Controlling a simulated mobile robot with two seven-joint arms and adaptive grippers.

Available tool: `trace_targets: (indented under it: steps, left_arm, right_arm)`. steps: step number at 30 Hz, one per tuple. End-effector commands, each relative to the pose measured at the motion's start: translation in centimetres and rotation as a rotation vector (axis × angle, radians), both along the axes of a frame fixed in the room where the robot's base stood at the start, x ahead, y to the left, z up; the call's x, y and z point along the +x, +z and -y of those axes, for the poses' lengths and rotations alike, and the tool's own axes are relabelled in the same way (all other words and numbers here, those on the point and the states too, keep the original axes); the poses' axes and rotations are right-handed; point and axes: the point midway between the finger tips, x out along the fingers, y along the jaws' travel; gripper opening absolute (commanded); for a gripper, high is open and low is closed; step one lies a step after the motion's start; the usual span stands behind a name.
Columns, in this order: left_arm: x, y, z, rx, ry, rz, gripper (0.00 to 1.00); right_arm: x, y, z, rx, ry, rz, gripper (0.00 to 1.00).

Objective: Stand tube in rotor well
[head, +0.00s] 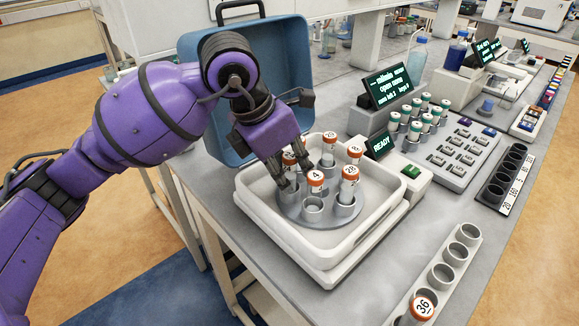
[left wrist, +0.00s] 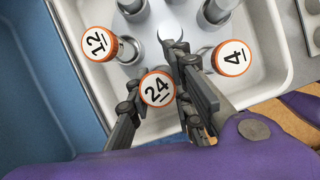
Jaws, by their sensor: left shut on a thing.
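My left gripper (head: 287,183) reaches down into the rotor from the left. Its fingers are shut on the tube with an orange-rimmed white cap marked 24 (left wrist: 158,88). In the head view the fingers mostly hide this tube, and I cannot tell how deep it sits in its well. The grey rotor (head: 330,214) stands in the white open centrifuge tray. Tubes 4 (head: 315,182), 28 (head: 349,178) and 12 (left wrist: 97,43) stand around it in wells, with others behind. An empty well (head: 313,206) shows at the rotor's front. My right gripper is not in view.
The blue lid (head: 270,50) stands open behind the rotor. White tray walls (head: 300,256) surround it. A rack with tube 36 (head: 423,305) and empty holes is at lower right. A green-capped tube rack, displays and a dark rack (head: 503,175) stand to the right.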

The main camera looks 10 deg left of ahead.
Motion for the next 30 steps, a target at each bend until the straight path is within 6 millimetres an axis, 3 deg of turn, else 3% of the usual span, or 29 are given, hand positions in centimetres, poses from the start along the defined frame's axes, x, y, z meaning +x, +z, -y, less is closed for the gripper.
trace_targets:
  steps: [9, 10, 15, 25, 30]
  left_arm:
    - [0.0, -0.7, 0.0, 0.0, 0.0, 0.0, 0.0]
    - [0.0, -0.7, 0.0, 0.0, 0.0, 0.0, 0.22]
    - [0.0, -0.6, 0.0, 0.0, 0.0, 0.0, 0.42]
    - [0.0, -0.4, -0.1, 0.0, 0.0, 0.0, 0.42]
    - [-0.5, 1.6, -0.7, 0.0, 0.001, 0.004, 0.42]
  right_arm:
    - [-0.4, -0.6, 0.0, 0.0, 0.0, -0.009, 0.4]
    - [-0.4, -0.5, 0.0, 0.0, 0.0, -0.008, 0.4]
    - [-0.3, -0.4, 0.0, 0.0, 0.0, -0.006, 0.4]
    - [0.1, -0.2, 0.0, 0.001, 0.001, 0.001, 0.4]
    - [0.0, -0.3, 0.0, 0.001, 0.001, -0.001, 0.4]
